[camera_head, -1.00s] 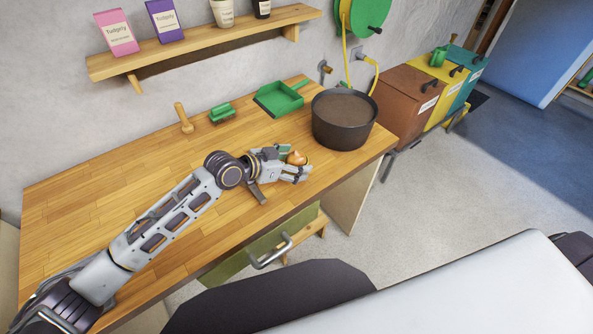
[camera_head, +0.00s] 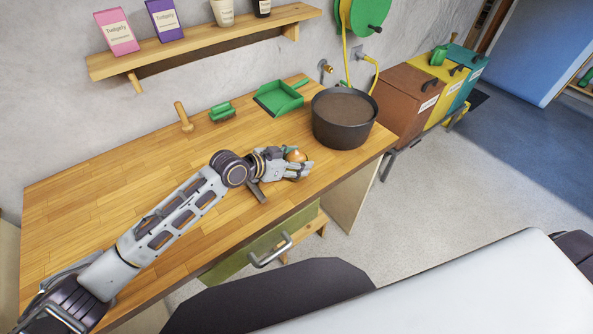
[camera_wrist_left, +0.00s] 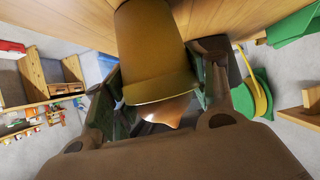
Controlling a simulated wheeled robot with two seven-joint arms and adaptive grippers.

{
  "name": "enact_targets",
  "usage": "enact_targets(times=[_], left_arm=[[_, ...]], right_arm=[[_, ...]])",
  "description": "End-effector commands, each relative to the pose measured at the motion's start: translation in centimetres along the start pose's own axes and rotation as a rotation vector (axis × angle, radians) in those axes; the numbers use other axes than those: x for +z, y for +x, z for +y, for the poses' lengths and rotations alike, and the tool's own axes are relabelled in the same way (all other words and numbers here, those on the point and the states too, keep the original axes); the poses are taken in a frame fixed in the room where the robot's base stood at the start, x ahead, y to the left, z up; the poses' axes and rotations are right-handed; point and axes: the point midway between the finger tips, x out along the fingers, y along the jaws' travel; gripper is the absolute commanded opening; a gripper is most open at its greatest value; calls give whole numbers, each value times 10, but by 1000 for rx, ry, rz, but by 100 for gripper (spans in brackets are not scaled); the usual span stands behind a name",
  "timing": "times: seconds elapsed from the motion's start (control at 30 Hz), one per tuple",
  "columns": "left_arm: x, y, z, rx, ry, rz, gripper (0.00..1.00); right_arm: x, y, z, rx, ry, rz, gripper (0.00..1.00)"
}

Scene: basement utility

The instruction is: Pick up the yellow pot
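The yellow pot (camera_head: 296,156) sits near the front right of the wooden workbench (camera_head: 110,190), mostly hidden by my left gripper in the head view. In the left wrist view the yellow pot (camera_wrist_left: 155,50) is large and close, with its wide rim toward the camera. My left gripper (camera_head: 297,164) is around the pot, one finger on each side. In the wrist view the fingers (camera_wrist_left: 160,75) stand apart with the pot between them, and a narrow gap seems to show on the right. Contact is hard to see. My right gripper is not in view.
A large dark pot of soil (camera_head: 343,120) stands right of the gripper. A green dustpan (camera_head: 279,98), green brush (camera_head: 221,112) and wooden-handled tool (camera_head: 184,118) lie behind. A shelf (camera_head: 205,42) hangs above. The bench's left part is clear.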

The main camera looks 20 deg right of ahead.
Motion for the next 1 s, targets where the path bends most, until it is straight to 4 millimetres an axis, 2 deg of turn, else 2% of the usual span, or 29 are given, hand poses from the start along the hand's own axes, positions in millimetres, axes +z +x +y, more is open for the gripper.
enact_targets(times=[0.03,0.17,0.57,0.77,1.0], left_arm=[[0,0,0,0,0,0,38],[-1,0,0,-1,1,3,23],[-7,-3,-1,-1,1,4,23],[-24,-13,-1,-1,3,5,23],[-55,-29,-1,-2,3,5,23]], right_arm=[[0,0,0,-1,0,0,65],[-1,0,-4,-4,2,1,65],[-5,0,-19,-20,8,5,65],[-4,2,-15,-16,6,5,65],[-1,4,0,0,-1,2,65]])
